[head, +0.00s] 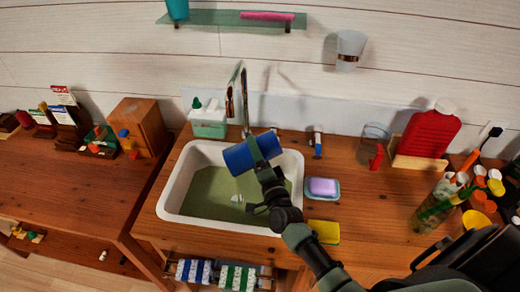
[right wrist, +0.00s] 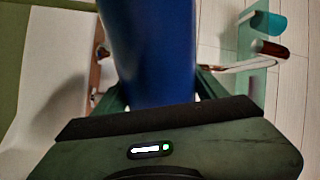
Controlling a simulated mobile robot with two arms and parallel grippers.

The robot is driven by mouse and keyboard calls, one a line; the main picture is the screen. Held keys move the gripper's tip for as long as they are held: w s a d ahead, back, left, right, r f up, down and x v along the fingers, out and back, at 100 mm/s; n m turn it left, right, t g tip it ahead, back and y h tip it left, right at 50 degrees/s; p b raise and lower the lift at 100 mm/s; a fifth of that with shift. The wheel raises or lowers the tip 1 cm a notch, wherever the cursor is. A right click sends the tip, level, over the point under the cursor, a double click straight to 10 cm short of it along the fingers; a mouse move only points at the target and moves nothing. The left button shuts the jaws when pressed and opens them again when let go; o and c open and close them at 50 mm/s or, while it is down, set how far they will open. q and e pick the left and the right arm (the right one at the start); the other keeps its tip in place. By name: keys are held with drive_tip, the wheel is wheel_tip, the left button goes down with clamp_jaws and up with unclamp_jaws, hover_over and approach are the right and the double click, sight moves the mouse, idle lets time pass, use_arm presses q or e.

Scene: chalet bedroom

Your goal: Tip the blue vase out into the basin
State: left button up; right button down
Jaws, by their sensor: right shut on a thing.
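The blue vase (head: 243,156) is held over the basin (head: 174,201) in the head view, tilted well over onto its side. My right gripper (head: 262,150) is shut around it. In the right wrist view the vase (right wrist: 150,50) fills the upper middle, between my fingers. The basin is white and set into the wooden counter. Its floor looks olive green, with a small pale patch near the middle. The vase's opening is not clearly seen, so I cannot tell what is inside. My left gripper is not in view.
A tap (head: 245,95) rises behind the basin, close to the vase. A teal caddy (head: 208,122) stands behind its left rim. A purple soap on a dish (head: 322,188) and a yellow sponge (head: 325,232) lie to the right. A red bottle (head: 428,132) stands further right.

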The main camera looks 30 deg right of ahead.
drive_tip(key=shift+a+r+n, duration=0.2)
drive_tip(key=shift+r+n, duration=0.1)
drive_tip(key=shift+n, duration=0.1)
drive_tip(key=shift+f, duration=0.1)
drive_tip(key=shift+f+m+b, duration=0.35)
drive_tip(key=shift+m, duration=0.05)
drive_tip(key=shift+d+f+m+b, duration=0.2)
drive_tip(key=shift+f+m+b, duration=0.1)
drive_tip(key=shift+m+b, duration=0.15)
